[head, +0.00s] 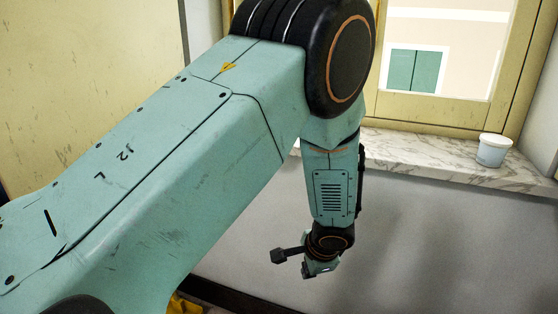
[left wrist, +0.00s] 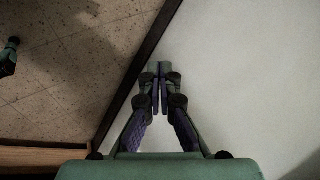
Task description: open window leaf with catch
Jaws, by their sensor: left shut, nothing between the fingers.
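The window (head: 440,60) has a yellowish wooden frame and stands at the upper right of the head view, above a marble sill. Its upper part is cut off by the picture edge and my left arm covers its left side. I cannot make out a catch on it. My left gripper (head: 322,267) hangs low in front of the wall below the sill, well under the window and apart from it. In the left wrist view its fingers (left wrist: 160,70) are together with nothing between them. My right gripper is in neither view.
A small white-and-blue tub (head: 493,150) stands on the right part of the marble sill (head: 420,158). A worn yellowish panel (head: 90,70) is at the left. The plain grey wall (head: 440,240) below the sill is clear. The left wrist view shows tiled floor (left wrist: 70,60).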

